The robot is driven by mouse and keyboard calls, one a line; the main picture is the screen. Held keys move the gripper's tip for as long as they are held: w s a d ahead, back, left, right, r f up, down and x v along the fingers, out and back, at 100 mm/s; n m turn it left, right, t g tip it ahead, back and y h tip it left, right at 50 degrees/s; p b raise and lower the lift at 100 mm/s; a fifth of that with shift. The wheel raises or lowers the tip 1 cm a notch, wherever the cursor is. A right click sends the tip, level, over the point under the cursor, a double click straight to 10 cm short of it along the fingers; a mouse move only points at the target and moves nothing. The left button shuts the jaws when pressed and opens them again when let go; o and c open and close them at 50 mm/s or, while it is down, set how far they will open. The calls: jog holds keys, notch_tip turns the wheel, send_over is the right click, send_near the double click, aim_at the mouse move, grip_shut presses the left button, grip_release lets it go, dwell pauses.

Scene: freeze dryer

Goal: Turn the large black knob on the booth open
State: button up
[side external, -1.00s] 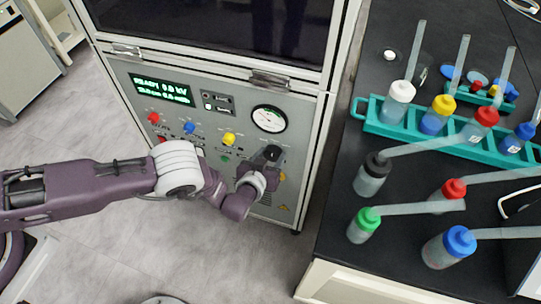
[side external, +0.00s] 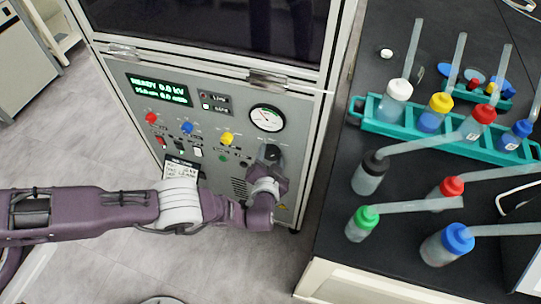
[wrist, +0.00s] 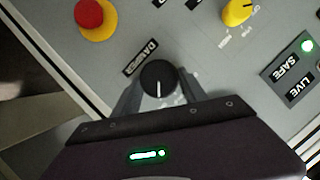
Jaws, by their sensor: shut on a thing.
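The large black knob (wrist: 159,76) is on the grey front panel of the booth (side external: 215,85). In the wrist view it sits between the two fingers of my gripper (wrist: 160,88), and a white line on its face points down in the picture. My gripper is shut on the knob, one finger on each side. In the side external view my gripper (side external: 270,158) is against the lower right of the panel, below the round gauge (side external: 267,118). There the gripper mostly hides the knob.
A yellow knob (wrist: 237,11), a red button on a yellow base (wrist: 92,15) and a LIVE/SAFE sign (wrist: 291,75) with a lit green lamp are nearby. The lit display (side external: 158,90) reads READY 0.0 kV. Bottles stand on the black bench (side external: 330,220) to the right.

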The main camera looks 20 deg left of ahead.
dwell(0.4)
jog(key=o, duration=1.4)
jog(key=v, duration=0.7)
jog(key=shift+s, duration=0.1)
